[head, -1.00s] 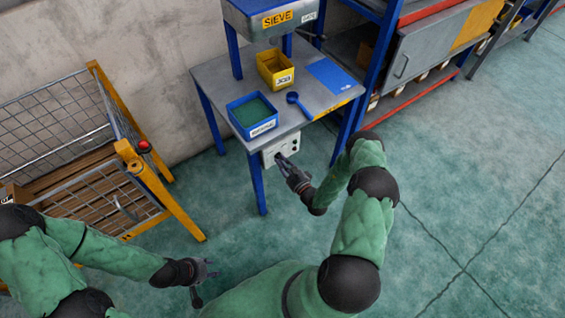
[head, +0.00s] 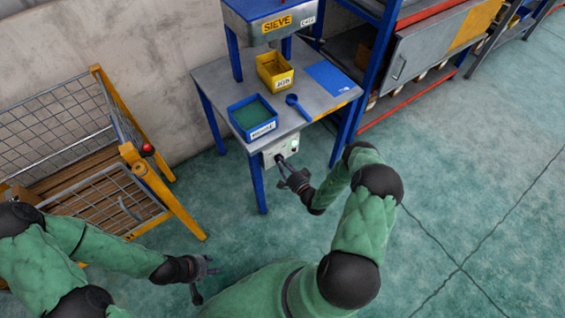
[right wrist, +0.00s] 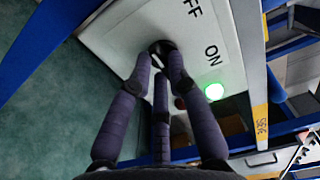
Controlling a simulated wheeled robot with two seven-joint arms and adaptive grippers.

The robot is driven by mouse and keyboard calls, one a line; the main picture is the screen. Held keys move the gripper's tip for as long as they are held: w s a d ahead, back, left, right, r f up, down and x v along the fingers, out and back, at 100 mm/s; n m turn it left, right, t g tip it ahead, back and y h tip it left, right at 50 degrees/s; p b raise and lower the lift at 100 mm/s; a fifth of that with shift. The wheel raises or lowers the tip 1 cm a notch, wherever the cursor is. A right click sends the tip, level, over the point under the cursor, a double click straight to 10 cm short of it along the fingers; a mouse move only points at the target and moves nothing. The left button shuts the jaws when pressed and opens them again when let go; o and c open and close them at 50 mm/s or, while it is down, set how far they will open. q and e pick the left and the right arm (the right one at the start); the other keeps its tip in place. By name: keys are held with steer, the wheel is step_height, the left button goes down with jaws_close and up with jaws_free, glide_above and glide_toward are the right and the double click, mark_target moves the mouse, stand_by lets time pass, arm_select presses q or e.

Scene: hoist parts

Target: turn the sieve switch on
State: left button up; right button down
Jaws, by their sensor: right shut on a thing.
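The white switch box (head: 281,150) hangs under the front edge of the sieve table. In the right wrist view its panel (right wrist: 112,32) carries the words OFF and ON, a dark knob (right wrist: 161,46) and a lit green lamp (right wrist: 214,91). My right gripper (head: 282,162) is at the front of the box; in the wrist view its fingers (right wrist: 160,62) are closed on the knob, which they partly hide. The knob's exact pointing direction is hard to tell. The sieve machine (head: 268,20) stands on the table. My left gripper (head: 207,272) is open and empty, low over the floor.
The table (head: 213,76) holds a blue bin (head: 252,117), a yellow bin (head: 275,70), a blue scoop (head: 297,106) and a blue sheet (head: 331,76). A yellow-framed mesh cage (head: 160,200) stands at left, shelving (head: 405,60) at right. The floor at right is clear.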

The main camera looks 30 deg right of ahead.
steer(key=n+p, duration=0.1)
steer(key=n, duration=0.4)
steer(key=shift+n, duration=0.4)
stand_by(0.4)
steer(key=c, duration=1.2)
jaws_free()
steer(key=shift+d, duration=0.1)
steer(key=s, duration=0.8)
steer(key=s+d, duration=0.1)
steer(key=s, duration=0.3)
steer(key=shift+a, duration=0.1)
